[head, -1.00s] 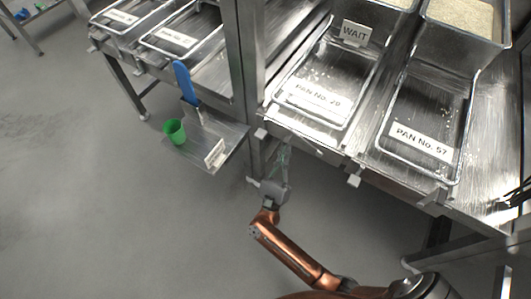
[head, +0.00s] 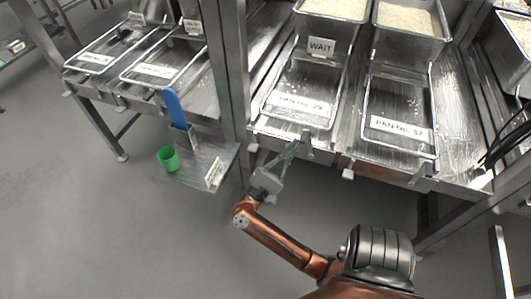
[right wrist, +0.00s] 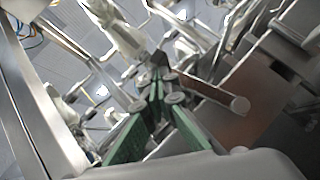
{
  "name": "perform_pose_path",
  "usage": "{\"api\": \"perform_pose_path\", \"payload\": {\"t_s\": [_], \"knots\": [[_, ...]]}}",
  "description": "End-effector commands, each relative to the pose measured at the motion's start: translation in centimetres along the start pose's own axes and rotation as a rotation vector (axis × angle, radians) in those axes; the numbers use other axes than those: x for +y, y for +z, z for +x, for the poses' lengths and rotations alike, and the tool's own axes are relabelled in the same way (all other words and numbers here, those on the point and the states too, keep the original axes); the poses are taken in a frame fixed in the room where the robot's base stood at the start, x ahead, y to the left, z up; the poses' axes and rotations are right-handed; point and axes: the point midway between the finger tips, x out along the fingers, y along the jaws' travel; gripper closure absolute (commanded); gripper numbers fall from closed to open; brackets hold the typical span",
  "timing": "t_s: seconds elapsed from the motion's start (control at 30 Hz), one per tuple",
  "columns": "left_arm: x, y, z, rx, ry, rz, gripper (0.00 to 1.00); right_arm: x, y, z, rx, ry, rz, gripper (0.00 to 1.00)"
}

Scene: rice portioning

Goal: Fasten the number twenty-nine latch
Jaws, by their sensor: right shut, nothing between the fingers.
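The pan marked "PAN No. 29" (head: 300,118) lies on the steel bench with a "WAIT" sign (head: 320,46) at its back. A small grey metal latch piece (head: 307,143) is at the bench's front edge below this pan; its exact position is too small to tell. My right gripper (head: 294,147) reaches up to this edge, its fingertips close beside the latch piece; contact cannot be told. My left gripper is out of view.
The pan marked "PAN No. 57" (head: 398,128) lies to the right. White knobs (head: 347,173) stick out from the bench front. An upright post (head: 236,75) stands between benches.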

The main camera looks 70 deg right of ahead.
Motion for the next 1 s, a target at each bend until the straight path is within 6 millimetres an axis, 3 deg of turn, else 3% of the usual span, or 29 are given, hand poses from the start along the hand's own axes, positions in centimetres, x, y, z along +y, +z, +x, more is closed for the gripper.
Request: {"api": "perform_pose_path", "payload": {"t_s": [0.3,1.0], "knots": [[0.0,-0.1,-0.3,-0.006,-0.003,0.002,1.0,-1.9,1.3,2.2,-0.01,-0.049,0.028,1.0],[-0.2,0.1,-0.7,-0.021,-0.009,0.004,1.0,-2.5,1.9,2.8,-0.012,-0.048,0.026,1.0]]}}
